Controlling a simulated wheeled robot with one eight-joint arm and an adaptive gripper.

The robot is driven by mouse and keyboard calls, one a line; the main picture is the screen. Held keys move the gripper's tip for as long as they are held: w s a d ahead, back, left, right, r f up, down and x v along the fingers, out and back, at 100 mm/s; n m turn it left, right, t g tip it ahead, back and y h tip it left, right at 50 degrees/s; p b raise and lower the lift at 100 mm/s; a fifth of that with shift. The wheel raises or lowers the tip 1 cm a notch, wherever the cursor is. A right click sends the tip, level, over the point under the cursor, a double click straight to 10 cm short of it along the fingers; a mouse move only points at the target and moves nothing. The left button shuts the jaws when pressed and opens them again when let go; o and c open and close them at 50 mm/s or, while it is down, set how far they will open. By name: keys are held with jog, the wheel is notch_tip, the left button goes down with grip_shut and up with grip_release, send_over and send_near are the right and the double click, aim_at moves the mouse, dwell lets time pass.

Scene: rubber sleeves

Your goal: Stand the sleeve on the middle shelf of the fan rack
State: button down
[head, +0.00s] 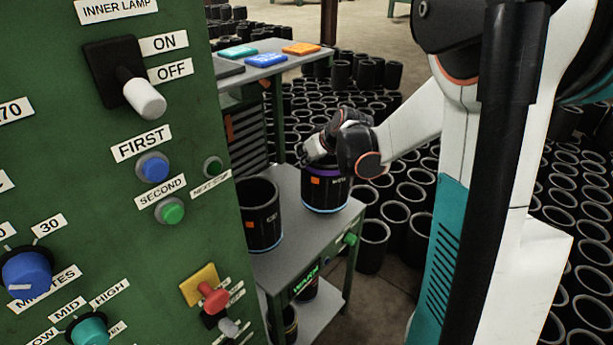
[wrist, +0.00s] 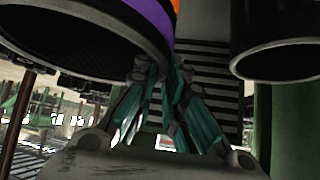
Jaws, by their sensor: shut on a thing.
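The black sleeve with a purple band, an orange patch and a blue lower edge (head: 325,192) is upright at the right end of the rack's grey middle shelf (head: 288,252). I cannot tell whether its base touches the shelf. My gripper (head: 318,157) is over its top and shut on it; the arm hides part of its rim. In the wrist view the sleeve (wrist: 95,62) fills the upper left, and my gripper's teal fingers (wrist: 160,68) meet beside its edge. A second black sleeve (head: 260,226) stands on the same shelf to the left; a sleeve (wrist: 285,58) shows at right in the wrist view.
The green control panel (head: 120,230) blocks the left foreground. The rack's top (head: 262,57) carries coloured flat pieces. A lower shelf (head: 318,318) holds dark sleeves beneath a WARM sign (head: 306,278). Many sleeves (head: 410,195) crowd the floor behind and right. A shelf gap separates the two sleeves.

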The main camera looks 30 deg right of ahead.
aim_at(309, 169)
jog(key=shift+f+b, duration=0.9)
jog(key=shift+f, duration=1.65)
jog(key=c, duration=1.7)
grip_release()
jog(key=shift+o, duration=0.2)
jog(key=p+v, duration=0.4)
jog(key=v, duration=0.8)
jog(key=shift+a, duration=0.1)
